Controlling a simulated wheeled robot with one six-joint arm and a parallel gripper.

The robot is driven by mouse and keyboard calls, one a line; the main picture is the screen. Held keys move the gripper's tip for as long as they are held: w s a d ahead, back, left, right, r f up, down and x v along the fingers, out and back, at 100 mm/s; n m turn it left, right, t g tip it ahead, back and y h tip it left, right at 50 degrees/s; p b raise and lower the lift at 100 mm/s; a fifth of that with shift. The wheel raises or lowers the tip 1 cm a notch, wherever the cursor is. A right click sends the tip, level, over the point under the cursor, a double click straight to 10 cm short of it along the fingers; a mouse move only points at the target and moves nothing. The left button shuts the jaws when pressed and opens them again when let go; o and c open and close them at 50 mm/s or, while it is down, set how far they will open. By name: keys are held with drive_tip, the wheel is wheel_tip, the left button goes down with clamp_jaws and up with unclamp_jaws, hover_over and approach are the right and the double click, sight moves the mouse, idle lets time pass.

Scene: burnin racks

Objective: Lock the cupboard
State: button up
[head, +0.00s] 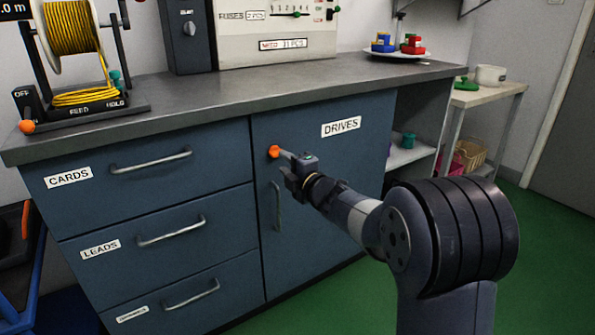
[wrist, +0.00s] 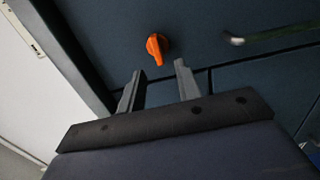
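The cupboard door (head: 350,200), dark blue and labelled DRIVES, is closed in the head view, with a vertical metal handle (head: 276,206) on its left side. An orange turn knob (head: 273,152) sits near the door's upper left corner. In the wrist view the knob (wrist: 157,47) lies just beyond the fingertips, its lobe pointing toward the gap between them. My gripper (wrist: 160,80) is open and empty, its two fingers apart. In the head view my gripper (head: 288,160) is close to the knob's right; whether they touch is unclear there.
Drawers labelled CARDS (head: 150,170) and LEADS (head: 165,228) are left of the door. The grey worktop (head: 210,100) overhangs above, carrying a yellow cable reel (head: 70,30) and a fuse panel (head: 280,30). Open shelves (head: 408,155) and a side table (head: 485,98) stand to the right.

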sight(276, 156)
drive_tip(key=p+v, duration=0.1)
drive_tip(key=v, duration=0.4)
drive_tip(key=shift+s+d, duration=0.15)
drive_tip(key=shift+s, duration=0.1)
drive_tip(key=b+x, duration=0.2)
drive_tip(key=x, duration=0.8)
drive_tip(key=shift+w+a, duration=0.2)
drive_tip(key=shift+w, duration=0.1)
